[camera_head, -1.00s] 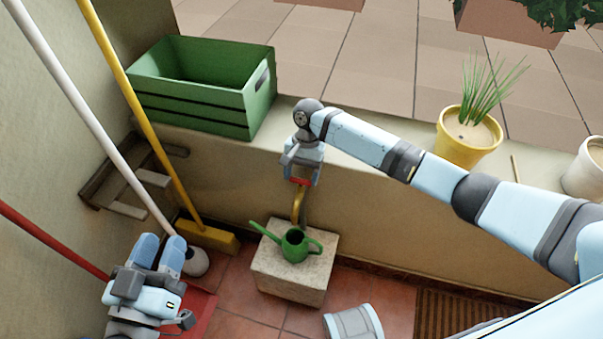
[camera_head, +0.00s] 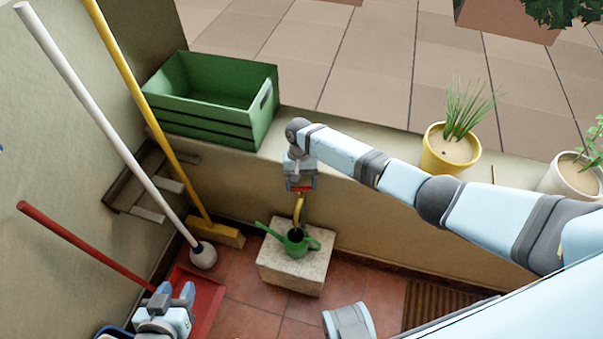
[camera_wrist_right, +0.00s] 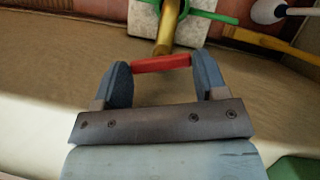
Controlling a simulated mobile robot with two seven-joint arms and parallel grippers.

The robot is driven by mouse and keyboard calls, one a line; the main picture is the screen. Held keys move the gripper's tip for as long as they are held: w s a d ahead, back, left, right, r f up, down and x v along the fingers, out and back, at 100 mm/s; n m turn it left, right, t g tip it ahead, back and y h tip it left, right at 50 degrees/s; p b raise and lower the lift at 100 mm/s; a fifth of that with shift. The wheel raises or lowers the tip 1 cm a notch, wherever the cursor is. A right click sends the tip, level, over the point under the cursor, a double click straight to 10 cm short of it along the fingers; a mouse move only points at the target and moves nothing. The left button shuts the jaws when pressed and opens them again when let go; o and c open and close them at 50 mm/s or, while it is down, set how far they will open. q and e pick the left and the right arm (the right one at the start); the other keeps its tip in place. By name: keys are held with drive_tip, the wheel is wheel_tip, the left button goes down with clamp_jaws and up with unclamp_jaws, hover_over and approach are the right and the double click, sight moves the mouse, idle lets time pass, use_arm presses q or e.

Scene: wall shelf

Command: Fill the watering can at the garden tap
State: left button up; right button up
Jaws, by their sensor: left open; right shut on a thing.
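The green watering can (camera_head: 296,243) stands upright on a pale stone block (camera_head: 292,268). The brass tap (camera_head: 299,205) comes out of the low wall with its spout over the can's opening; I cannot make out any water. My right gripper (camera_head: 300,186) is shut on the tap's red handle, which spans between both fingers in the right wrist view (camera_wrist_right: 162,63). The brass tap (camera_wrist_right: 167,30) and part of the green can (camera_wrist_right: 210,14) also show there. My left gripper (camera_head: 174,300) is open and empty, low at the left near the red dustpan.
A green crate (camera_head: 212,105), a yellow plant pot (camera_head: 448,152) and a white pot (camera_head: 572,178) stand on the wall ledge. A white-handled brush, yellow broom (camera_head: 215,232) and red dustpan (camera_head: 206,303) are at the left. A small wall shelf (camera_head: 148,190) is behind them.

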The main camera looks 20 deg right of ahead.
drive_tip(key=shift+r+n, duration=0.15)
drive_tip(key=shift+n, duration=0.35)
drive_tip(key=o, duration=0.9)
drive_tip(key=shift+w, duration=0.1)
drive_tip(key=shift+o, duration=0.2)
